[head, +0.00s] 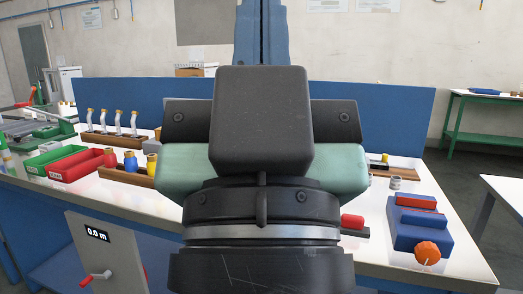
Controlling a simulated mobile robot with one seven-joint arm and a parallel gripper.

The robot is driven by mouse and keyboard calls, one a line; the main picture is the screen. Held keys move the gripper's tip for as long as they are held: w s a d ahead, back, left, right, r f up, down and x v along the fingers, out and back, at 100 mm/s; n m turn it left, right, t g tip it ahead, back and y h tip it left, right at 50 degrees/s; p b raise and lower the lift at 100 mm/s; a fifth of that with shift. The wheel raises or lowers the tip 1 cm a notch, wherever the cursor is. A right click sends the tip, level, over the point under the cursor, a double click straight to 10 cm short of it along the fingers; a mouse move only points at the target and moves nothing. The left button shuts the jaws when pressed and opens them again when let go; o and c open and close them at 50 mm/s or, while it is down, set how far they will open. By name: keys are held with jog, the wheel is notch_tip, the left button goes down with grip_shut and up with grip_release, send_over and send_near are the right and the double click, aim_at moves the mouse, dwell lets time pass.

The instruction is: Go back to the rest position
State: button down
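My gripper (262,125) fills the middle of the head view, seen from behind on the end of my black arm. It appears raised in front of the workbench (455,252). Dark parts stick out on both sides of its housing, with pale green parts below them. Its fingertips are hidden, so I cannot tell whether it is open or shut or holds anything. The middle of the bench is hidden behind it.
At left on the bench are a green bin (55,158), a red bin (80,165) and racks with metal parts and coloured pieces. At right are a blue device with an orange knob (427,252) and a red piece (352,221). A blue panel (400,115) stands along the back.

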notch_tip(320, 180, up, 22)
jog(key=p, duration=1.9)
jog(key=shift+f, duration=0.1)
